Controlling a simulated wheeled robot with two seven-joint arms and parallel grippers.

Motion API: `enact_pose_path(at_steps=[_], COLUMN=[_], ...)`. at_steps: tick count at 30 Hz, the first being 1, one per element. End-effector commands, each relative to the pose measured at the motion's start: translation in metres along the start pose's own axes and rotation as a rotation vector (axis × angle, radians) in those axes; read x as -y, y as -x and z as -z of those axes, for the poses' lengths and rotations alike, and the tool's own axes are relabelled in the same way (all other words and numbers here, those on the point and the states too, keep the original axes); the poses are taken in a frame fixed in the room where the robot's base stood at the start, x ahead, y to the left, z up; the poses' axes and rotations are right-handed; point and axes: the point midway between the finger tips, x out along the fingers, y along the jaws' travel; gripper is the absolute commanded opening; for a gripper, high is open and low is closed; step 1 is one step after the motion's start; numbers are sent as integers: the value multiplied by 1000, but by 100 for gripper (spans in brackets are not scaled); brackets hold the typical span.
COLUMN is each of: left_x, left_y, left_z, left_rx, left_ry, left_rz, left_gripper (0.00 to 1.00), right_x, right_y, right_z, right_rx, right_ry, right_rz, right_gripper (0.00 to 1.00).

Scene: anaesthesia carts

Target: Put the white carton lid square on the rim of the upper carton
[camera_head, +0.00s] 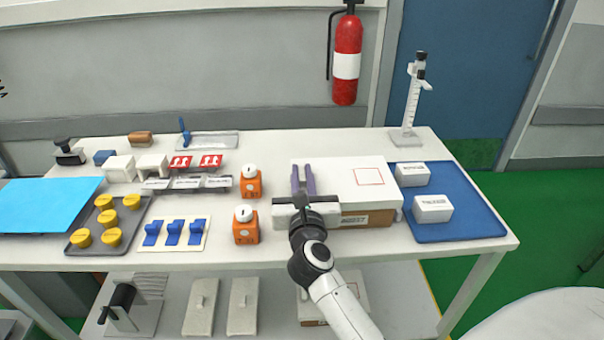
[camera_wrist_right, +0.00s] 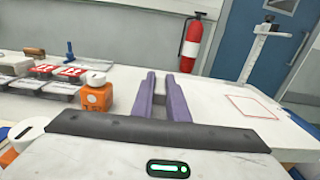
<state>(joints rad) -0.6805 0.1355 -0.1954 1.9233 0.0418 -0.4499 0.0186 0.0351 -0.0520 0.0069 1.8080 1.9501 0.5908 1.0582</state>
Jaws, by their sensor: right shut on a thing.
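The white carton lid (camera_head: 335,181), with a red square outline on top, lies over the upper carton (camera_head: 381,217), a brown box with a label on its front. The lid also shows in the right wrist view (camera_wrist_right: 222,100). My right gripper (camera_head: 303,178) is at the lid's left part, its two purple fingers pointing away, shut on the lid. Its fingers also show in the wrist view (camera_wrist_right: 165,93). My gripper body hides the carton's left front. Whether the lid touches the rim all round, I cannot tell. My left gripper is not in view.
Orange containers with white caps (camera_head: 246,226) stand just left of the carton. A blue tray (camera_head: 465,226) with two white boxes (camera_head: 432,208) is close on the right. A height stand (camera_head: 411,95) is behind. Another carton (camera_head: 350,284) is on the lower shelf.

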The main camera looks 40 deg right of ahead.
Motion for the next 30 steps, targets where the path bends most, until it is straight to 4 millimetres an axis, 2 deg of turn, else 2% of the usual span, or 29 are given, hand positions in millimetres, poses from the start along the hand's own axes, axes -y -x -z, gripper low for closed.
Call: enact_pose_path(at_steps=[23, 24, 27, 28, 30], left_x=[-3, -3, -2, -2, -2], left_y=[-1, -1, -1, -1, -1], left_z=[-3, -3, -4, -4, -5], left_rx=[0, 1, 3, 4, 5], left_ry=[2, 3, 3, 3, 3], left_rz=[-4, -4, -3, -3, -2], left_gripper=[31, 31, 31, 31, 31], right_x=[0, 0, 0, 0, 0], right_y=[0, 0, 0, 0, 0], right_z=[6, 6, 6, 6, 6], right_rx=[0, 0, 0, 0, 0], right_ry=[0, 0, 0, 0, 0], right_rz=[1, 1, 1, 1, 1], right_gripper=[0, 15, 32, 36, 36])
